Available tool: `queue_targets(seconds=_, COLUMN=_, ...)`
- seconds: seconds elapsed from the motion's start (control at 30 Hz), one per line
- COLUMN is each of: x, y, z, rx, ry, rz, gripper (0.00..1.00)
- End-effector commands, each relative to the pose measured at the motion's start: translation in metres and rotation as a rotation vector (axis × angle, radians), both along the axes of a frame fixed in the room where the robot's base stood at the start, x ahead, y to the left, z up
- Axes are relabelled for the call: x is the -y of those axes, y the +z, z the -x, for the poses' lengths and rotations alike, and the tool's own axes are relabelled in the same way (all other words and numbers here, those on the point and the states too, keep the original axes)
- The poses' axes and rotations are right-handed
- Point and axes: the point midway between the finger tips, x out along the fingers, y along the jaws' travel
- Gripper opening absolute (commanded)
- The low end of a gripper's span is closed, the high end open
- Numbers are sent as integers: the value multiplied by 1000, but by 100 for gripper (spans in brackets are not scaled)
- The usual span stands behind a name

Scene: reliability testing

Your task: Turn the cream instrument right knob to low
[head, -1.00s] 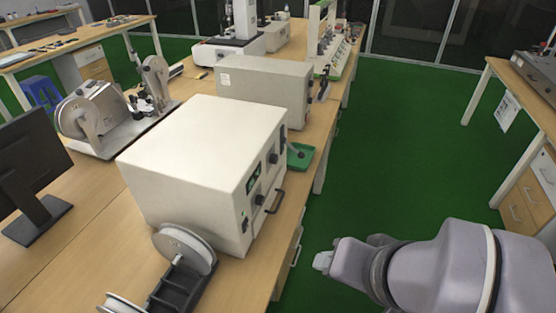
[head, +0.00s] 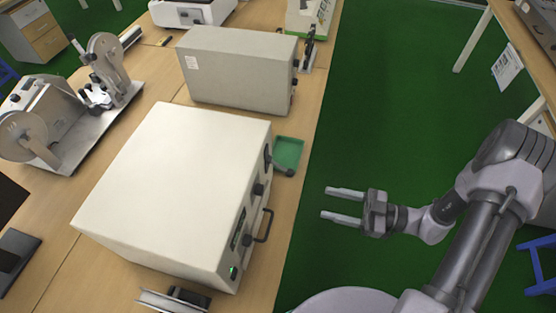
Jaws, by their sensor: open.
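The cream instrument (head: 175,185) is a large box on the wooden bench, left of centre in the head view. Its front panel faces right and shows at a steep slant, with a display, a handle (head: 265,226) and several dark knobs. One dark knob (head: 259,189) sticks out near the panel's middle, and another (head: 247,240) sits lower. The knob pointers are too small to read. My gripper (head: 343,204) is open and empty, over the green floor to the right of the panel. Its two fingers point left toward the panel, clear of the handle and knobs.
A green tray (head: 288,152) lies on the bench just beyond the instrument. A grey-beige box (head: 236,68) stands behind it. A reel device (head: 62,118) is at the left. The green floor (head: 390,110) between the benches is clear.

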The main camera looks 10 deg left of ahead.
Motion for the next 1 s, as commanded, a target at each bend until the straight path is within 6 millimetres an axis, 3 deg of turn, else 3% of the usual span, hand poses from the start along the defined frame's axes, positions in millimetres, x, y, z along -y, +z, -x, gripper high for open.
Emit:
queue_targets(seconds=0.17, x=-36, y=-3, z=-2, rx=-7, ry=6, rz=-2, gripper=50)
queue_targets(seconds=0.5, x=-138, y=-4, z=-8, rx=-3, ry=9, rz=0, gripper=50)
queue_targets(seconds=0.6, x=-156, y=-3, z=-10, rx=-1, ry=8, rz=1, gripper=50)
queue_targets(seconds=0.8, x=-171, y=-1, z=-12, rx=-2, ry=5, rz=0, gripper=50)
queue_targets(seconds=1.0, x=-172, y=-1, z=-12, rx=-2, ry=5, rz=0, gripper=50)
